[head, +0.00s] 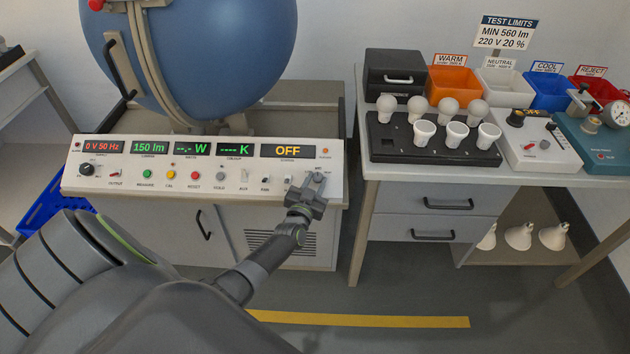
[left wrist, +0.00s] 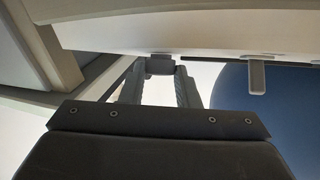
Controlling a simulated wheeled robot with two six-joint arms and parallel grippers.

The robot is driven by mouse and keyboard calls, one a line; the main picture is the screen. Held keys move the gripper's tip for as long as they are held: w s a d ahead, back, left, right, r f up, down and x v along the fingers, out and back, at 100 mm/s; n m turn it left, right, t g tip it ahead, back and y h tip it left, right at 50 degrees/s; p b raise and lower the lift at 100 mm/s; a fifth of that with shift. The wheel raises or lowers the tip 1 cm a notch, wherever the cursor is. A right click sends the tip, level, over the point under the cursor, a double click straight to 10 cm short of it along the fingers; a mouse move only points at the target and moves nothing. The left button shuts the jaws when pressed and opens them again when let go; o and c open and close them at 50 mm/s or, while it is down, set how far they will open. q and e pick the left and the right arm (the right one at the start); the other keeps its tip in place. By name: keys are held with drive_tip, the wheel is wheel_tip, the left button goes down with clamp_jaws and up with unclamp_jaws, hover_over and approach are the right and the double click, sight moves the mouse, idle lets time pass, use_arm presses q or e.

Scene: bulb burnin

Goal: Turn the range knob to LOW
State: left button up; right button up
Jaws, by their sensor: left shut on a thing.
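The white control panel (head: 215,185) fronts the bench under the large blue sphere. My left gripper (head: 315,184) is at the panel's right end, with its fingers against the panel face. In the left wrist view the left gripper (left wrist: 161,80) is shut on a small grey knob (left wrist: 160,64) that sticks out of the panel; from its place I take it as the range knob. In the head view the fingers mostly hide this knob, and its markings and setting cannot be read. My right gripper is not in view.
A black dial (head: 87,169) and several coloured buttons line the panel. A grey lever (left wrist: 257,77) sticks out beside the gripper in the left wrist view. The displays read 150 lm and OFF. A bench at right holds a black bulb tray (head: 388,150) and coloured bins.

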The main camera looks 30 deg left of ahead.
use_arm(q)
drive_tip(key=n+y+p, duration=0.1)
drive_tip(key=n+g+y+p, duration=0.1)
drive_tip(key=shift+w+d+r+n+y, duration=0.1)
drive_tip(key=shift+d+r+n+y, duration=0.05)
drive_tip(key=shift+d+n+y, duration=0.2)
drive_tip(key=shift+w+n+g+y, duration=0.1)
drive_tip(key=shift+n+g+y, duration=0.5)
drive_tip(key=shift+n+y, duration=0.5)
drive_tip(key=n+y, duration=0.1)
drive_tip(key=n+g, duration=0.1)
drive_tip(key=n+g+y, duration=0.1)
drive_tip(key=shift+w+d+f+n+y, duration=0.1)
drive_tip(key=shift+d+f+n+y, duration=0.15)
drive_tip(key=shift+y, duration=0.1)
drive_tip(key=shift+w+d+n+g+y+b, duration=0.15)
drive_tip(key=shift+n+g+y+b, duration=0.95)
drive_tip(key=shift+n+g, duration=0.7)
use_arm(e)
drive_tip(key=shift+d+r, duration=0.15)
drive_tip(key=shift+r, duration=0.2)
use_arm(q)
drive_tip(key=shift+r+n, duration=0.15)
drive_tip(key=shift+n, duration=0.25)
drive_tip(key=o, duration=1)
drive_tip(key=shift+c, duration=0.2)
